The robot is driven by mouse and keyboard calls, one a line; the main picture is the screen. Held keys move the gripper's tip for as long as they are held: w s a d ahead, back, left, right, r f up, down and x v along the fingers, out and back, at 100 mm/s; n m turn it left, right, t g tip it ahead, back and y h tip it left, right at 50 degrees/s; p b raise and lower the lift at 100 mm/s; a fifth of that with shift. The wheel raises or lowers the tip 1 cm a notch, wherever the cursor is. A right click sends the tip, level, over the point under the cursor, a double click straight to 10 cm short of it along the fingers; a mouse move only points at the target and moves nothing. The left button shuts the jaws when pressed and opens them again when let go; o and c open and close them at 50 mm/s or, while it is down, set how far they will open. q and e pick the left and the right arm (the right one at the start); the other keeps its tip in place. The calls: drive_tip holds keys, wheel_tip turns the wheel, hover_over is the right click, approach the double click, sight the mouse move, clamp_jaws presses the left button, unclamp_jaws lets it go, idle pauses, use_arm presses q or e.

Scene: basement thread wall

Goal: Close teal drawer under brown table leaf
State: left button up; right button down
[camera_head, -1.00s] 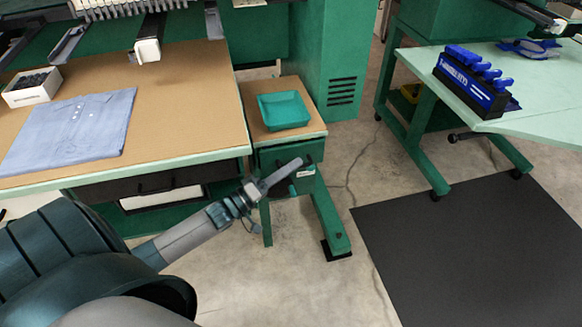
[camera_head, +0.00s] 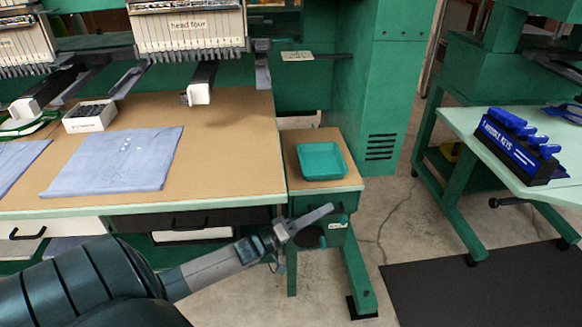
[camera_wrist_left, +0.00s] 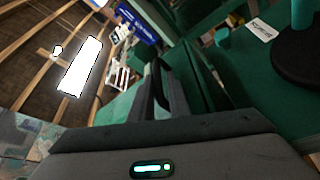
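The brown table leaf (camera_head: 352,181) is at the middle of the head view, with a teal tray (camera_head: 321,160) on it. Under it is the teal drawer (camera_head: 345,217), a green front with a white label, partly hidden behind my left gripper (camera_head: 326,211). How far the drawer stands out cannot be told. The gripper's fingers look together and empty, pointing up and right across the drawer front. In the left wrist view the fingers (camera_wrist_left: 163,88) are close together, and a green surface with a label (camera_wrist_left: 262,30) and a dark round part is at the right. My right gripper is out of view.
A large brown table (camera_head: 235,150) with a folded blue shirt (camera_head: 112,162) is on the left, beneath embroidery heads. A green leg (camera_head: 358,270) stands below the leaf. Grey floor lies between.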

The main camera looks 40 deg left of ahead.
use_arm(q)
drive_tip(key=v, duration=1.7)
